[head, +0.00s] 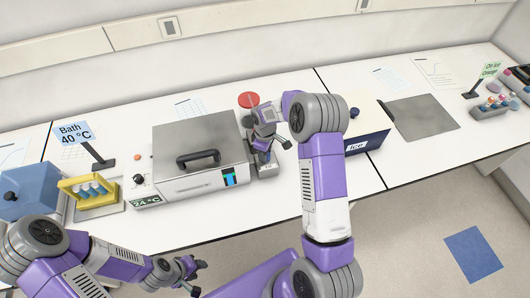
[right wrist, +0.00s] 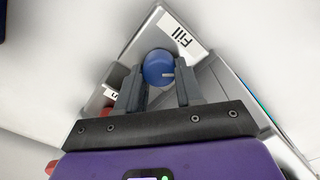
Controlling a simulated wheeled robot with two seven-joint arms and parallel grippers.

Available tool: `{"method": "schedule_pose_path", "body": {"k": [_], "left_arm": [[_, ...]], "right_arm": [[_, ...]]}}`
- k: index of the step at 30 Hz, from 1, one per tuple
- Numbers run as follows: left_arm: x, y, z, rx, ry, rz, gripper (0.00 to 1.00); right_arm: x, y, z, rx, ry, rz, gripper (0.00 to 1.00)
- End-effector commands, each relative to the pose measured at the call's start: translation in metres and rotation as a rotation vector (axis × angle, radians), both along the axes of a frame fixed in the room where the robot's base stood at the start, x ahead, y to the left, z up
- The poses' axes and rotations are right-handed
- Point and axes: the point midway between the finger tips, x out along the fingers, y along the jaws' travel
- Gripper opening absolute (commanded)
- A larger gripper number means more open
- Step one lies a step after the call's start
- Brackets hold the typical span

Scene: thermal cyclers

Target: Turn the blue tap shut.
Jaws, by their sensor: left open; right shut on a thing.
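In the head view my right gripper (head: 267,140) is at the right end of the steel-lidded bath (head: 200,145), over a small grey stand (head: 266,171), and mostly hides the tap. My left gripper (head: 192,275) is open and empty, low in front of the bench.
A red disc (head: 248,100) lies behind the right gripper. An ice box (head: 367,143) stands to the right, a "Bath 40 °C" sign (head: 74,134) and a yellow rack (head: 90,190) to the left. A grey mat (head: 422,118) lies clear.

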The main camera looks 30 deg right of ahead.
Motion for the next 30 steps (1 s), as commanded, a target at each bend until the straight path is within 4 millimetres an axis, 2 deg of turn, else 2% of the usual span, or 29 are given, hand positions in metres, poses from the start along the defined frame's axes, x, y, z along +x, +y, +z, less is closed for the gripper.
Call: {"method": "schedule_pose_path", "body": {"k": [7, 21, 22, 26, 30], "left_arm": [[0.0000, 0.0000, -0.0004, 0.000, 0.000, 0.000, 0.43], [0.0001, 0.0001, -0.0004, 0.000, 0.000, 0.000, 0.43], [0.0000, 0.0000, -0.0004, 0.000, 0.000, 0.000, 0.43], [0.0000, 0.0000, -0.0004, 0.000, 0.000, 0.000, 0.43], [0.0000, 0.0000, -0.0004, 0.000, 0.000, 0.000, 0.43]], "right_arm": [[-0.0004, -0.0004, 0.0001, -0.001, 0.001, 0.059, 0.06], [-0.0003, -0.0004, 0.0002, -0.001, 0.001, 0.071, 0.06], [-0.0003, -0.0004, 0.0001, -0.001, 0.000, 0.071, 0.41], [-0.0003, -0.0003, 0.0001, -0.001, 0.001, 0.070, 0.61], [-0.0002, -0.0002, 0.0001, 0.000, 0.000, 0.069, 0.62]]}}
